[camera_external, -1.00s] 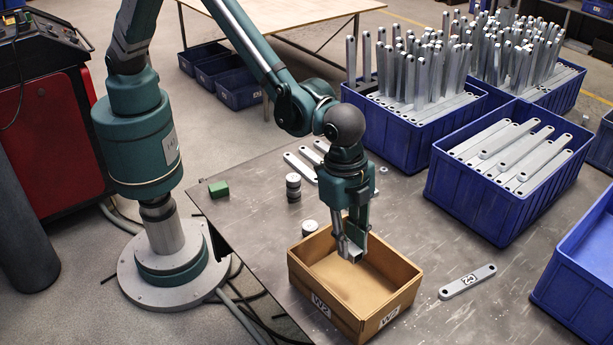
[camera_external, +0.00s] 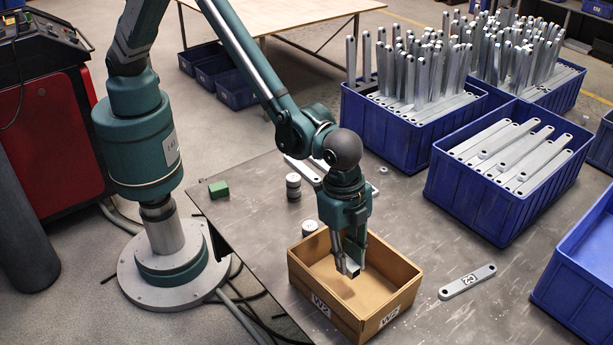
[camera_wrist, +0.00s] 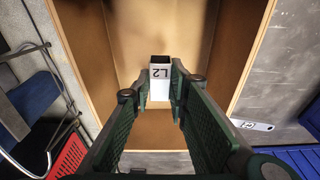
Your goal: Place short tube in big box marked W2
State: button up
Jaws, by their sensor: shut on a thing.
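The box marked W2 (camera_external: 322,306) is a brown open box on the table with labels on two outer walls. The gripper and tube are inside the box's outline, between its walls. Whether the tube touches the floor of the box cannot be told.
A flat bracket with a label (camera_external: 467,282) lies right of the box. Round metal discs (camera_external: 293,187) and a green block (camera_external: 218,189) are on the table behind. Blue crates of brackets (camera_external: 480,195) stand at the right.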

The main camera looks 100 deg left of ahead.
aim_at(345, 286)
jog(key=shift+f, duration=1.3)
jog(key=shift+f+b, duration=0.45)
jog(key=shift+f, duration=1.45)
jog(key=shift+f, duration=0.2)
jog(key=o, duration=0.9)
jog(key=shift+r, duration=0.2)
jog(key=r, duration=0.4)
jog(key=s+a+r+p, duration=0.1)
jog(key=r, duration=0.3)
jog(key=r+p, duration=0.1)
jog(key=r, duration=0.3)
jog(key=shift+s+a, duration=0.15)
